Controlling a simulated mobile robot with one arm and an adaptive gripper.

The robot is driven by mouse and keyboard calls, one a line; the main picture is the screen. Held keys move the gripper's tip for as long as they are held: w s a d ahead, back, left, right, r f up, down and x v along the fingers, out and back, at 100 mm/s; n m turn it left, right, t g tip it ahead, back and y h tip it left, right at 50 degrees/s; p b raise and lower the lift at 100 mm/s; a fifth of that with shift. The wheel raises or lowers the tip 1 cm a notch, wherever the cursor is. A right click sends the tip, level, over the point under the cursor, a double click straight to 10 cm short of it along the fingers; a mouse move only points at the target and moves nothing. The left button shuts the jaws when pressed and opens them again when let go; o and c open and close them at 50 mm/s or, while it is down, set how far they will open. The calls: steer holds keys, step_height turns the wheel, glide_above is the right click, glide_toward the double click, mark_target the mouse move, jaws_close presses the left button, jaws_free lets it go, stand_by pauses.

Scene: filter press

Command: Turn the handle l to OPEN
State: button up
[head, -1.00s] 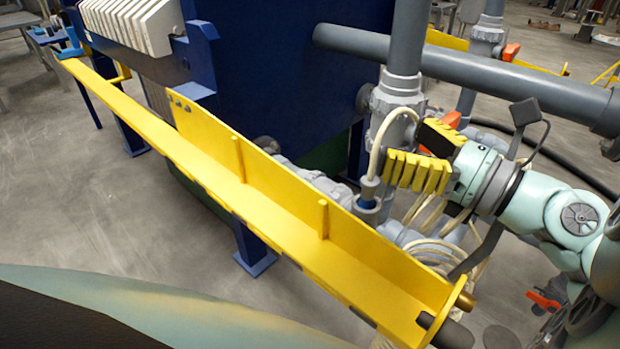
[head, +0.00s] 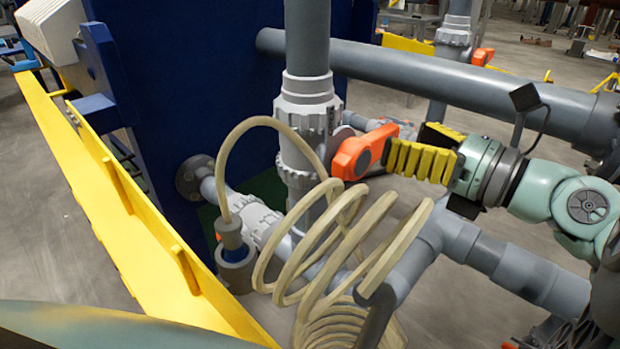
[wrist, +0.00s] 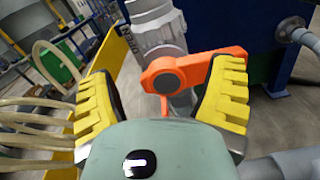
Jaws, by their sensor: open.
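An orange valve handle (head: 352,158) sits on the grey valve (head: 310,125) of the upright pipe. I take it to be handle l; no label on it is readable. In the wrist view the handle (wrist: 205,68) has a round grey-centred hub at left, and its lever points right, roughly level. My gripper (head: 405,146) has ribbed yellow fingers and is just right of the handle in the head view. In the wrist view my gripper (wrist: 168,75) is open, with the hub between the fingers and the lever reaching behind the right finger. Contact cannot be told.
A beige coiled hose (head: 345,240) hangs below and in front of the valve. A thick grey pipe (head: 450,82) runs across behind. A yellow rail (head: 130,220) and the blue press frame (head: 210,80) stand to the left. Another orange handle (head: 482,56) is farther back.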

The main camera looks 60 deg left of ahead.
mark_target(381, 148)
steer(key=w+a+f+m+p, duration=0.1)
steer(key=w+f+m+p, duration=0.4)
steer(key=m+p, duration=0.95)
steer(key=shift+m, duration=0.75)
steer(key=x, duration=0.2)
steer(key=b+x, duration=0.1)
steer(key=x, duration=0.1)
steer(key=b+x, duration=0.1)
steer(key=x, duration=0.1)
steer(key=shift+s+a+f, duration=0.15)
steer(key=shift+a+f, duration=0.05)
steer(key=shift+f, duration=0.05)
steer(key=shift+s+a, duration=0.1)
steer(key=shift+a, duration=0.55)
